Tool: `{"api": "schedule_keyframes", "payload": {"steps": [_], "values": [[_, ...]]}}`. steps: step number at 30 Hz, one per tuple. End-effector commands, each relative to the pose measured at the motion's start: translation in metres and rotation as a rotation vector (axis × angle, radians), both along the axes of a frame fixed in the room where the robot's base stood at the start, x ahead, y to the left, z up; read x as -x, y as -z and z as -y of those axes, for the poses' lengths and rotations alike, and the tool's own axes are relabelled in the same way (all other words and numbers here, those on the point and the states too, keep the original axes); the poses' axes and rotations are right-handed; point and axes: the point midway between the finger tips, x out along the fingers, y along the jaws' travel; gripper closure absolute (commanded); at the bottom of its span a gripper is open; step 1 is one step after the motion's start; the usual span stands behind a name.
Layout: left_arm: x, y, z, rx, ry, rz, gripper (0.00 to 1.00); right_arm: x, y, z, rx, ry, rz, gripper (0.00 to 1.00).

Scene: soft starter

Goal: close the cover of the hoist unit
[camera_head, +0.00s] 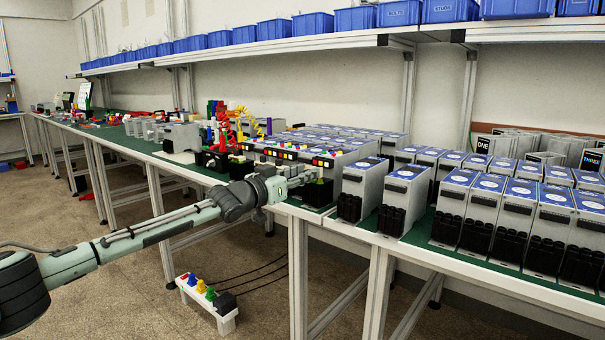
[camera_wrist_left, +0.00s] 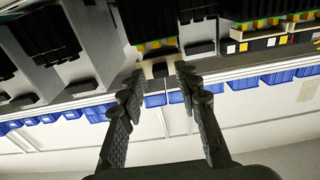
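My left gripper (camera_head: 300,182) reaches in over the table's front edge, at a small black unit (camera_head: 319,194) with a green part on top. In the left wrist view my left gripper (camera_wrist_left: 160,75) has its two fingers apart. A pale piece with a dark middle (camera_wrist_left: 158,69) lies between or just beyond the fingertips; I cannot tell if they touch it. Behind it are a black block and yellow-green parts (camera_wrist_left: 157,46). I cannot tell for certain which part is the hoist unit's cover. My right gripper is not in view.
Rows of grey units with blue tops (camera_head: 399,195) fill the green table to the right. Grey units with coloured buttons (camera_head: 290,152) stand behind my gripper. Blue bins (camera_head: 310,23) line the shelf above. A white stand with coloured buttons (camera_head: 207,300) is on the floor.

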Motion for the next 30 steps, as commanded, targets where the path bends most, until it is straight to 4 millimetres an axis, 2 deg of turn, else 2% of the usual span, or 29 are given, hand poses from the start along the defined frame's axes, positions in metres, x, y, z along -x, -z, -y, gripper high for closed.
{"api": "schedule_keyframes", "payload": {"steps": [11,14,24,30], "values": [[0.004,0.003,-0.004,0.001,-0.002,-0.004,0.64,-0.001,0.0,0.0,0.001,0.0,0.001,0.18],[0.014,0.004,-0.012,0.003,-0.001,-0.007,0.64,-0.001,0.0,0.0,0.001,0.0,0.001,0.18],[0.072,0.004,-0.054,-0.001,-0.001,-0.003,0.64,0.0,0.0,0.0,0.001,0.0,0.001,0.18],[0.092,0.003,-0.068,-0.001,-0.001,-0.001,0.64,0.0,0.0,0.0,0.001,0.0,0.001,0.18]]}}
